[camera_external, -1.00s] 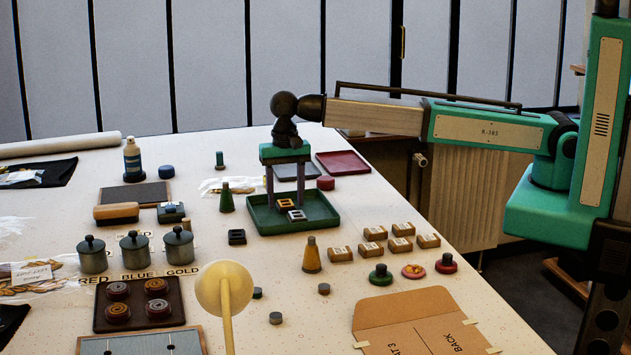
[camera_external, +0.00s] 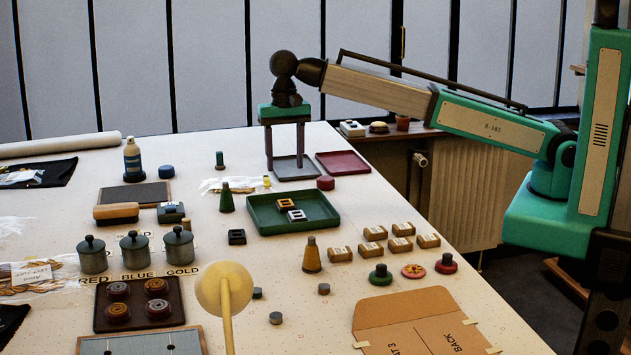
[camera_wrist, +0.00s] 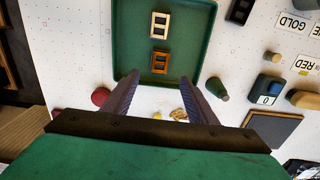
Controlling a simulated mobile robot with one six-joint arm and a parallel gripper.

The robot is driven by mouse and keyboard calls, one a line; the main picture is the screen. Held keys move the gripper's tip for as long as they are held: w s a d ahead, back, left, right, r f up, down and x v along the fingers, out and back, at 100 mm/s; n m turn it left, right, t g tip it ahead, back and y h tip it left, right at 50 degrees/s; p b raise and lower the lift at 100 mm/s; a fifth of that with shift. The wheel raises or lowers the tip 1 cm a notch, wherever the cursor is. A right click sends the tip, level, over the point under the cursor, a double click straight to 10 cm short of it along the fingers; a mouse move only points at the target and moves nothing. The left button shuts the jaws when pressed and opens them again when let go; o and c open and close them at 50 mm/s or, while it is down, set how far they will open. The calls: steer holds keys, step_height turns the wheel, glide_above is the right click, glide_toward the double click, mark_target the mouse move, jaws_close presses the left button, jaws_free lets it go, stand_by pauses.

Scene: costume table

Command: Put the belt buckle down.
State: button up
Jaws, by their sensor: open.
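Two belt buckles lie flat in the green tray (camera_external: 262,226): an orange-gold one (camera_external: 285,203) and a pale silver one (camera_external: 297,216). In the wrist view the orange buckle (camera_wrist: 160,62) is nearer my fingers, with the pale buckle (camera_wrist: 160,25) beyond it. A black buckle (camera_external: 237,237) lies on the table left of the tray and also shows in the wrist view (camera_wrist: 240,10). My gripper (camera_external: 285,167) is open and empty, fingers pointing down, raised behind the green tray. In the wrist view its fingertips (camera_wrist: 171,82) are spread apart, with nothing between them.
Behind the green tray are a grey tray (camera_external: 296,174) and a red tray (camera_external: 343,162). A dark green cone (camera_external: 226,198) stands left of it, and a red round piece (camera_external: 325,183) sits behind. Small boxes (camera_external: 373,233) and an ochre cone (camera_external: 311,256) stand in front.

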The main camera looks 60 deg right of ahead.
steer(key=shift+r, duration=0.75)
